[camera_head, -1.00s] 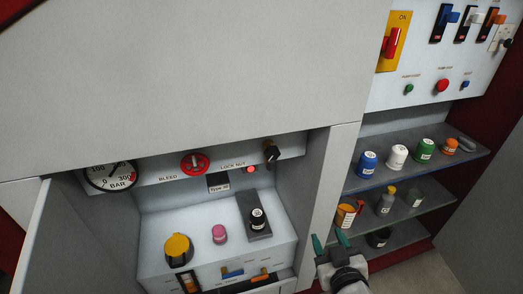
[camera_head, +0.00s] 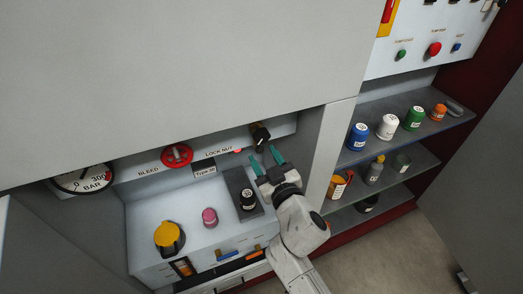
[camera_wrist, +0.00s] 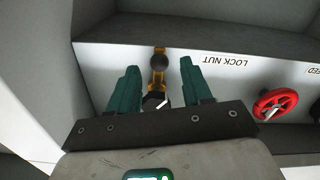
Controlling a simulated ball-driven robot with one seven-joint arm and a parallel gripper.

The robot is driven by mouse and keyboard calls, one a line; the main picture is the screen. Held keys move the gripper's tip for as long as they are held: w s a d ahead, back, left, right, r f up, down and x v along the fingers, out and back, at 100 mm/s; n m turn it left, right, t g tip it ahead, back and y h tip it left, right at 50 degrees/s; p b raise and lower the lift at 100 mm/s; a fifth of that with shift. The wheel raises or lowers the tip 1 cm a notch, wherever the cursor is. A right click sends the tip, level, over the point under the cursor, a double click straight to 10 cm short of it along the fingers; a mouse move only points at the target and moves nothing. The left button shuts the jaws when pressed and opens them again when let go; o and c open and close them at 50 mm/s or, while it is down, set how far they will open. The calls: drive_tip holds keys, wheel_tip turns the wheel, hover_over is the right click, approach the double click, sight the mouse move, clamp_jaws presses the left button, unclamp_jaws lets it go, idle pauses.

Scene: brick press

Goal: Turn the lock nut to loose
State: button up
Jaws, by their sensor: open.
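The lock nut (camera_head: 260,134) is a dark knob with brass at the right end of the white panel, beside the printed LOCK NUT label (camera_head: 219,151). In the wrist view, the lock nut (camera_wrist: 159,68) shows as a brass piece with a dark round end, between and beyond the fingers. My gripper (camera_head: 265,159) has green fingers. They are open and empty, just below and in front of the nut in the head view. In the wrist view, my gripper (camera_wrist: 160,85) points at the panel with the nut centred between its fingers. I cannot tell whether anything touches.
A red bleed wheel (camera_head: 176,155) and a pressure gauge (camera_head: 84,180) sit left along the panel.

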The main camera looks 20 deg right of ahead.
drive_tip(key=shift+w, duration=1.2)
drive_tip(key=shift+c, duration=0.3)
clamp_jaws()
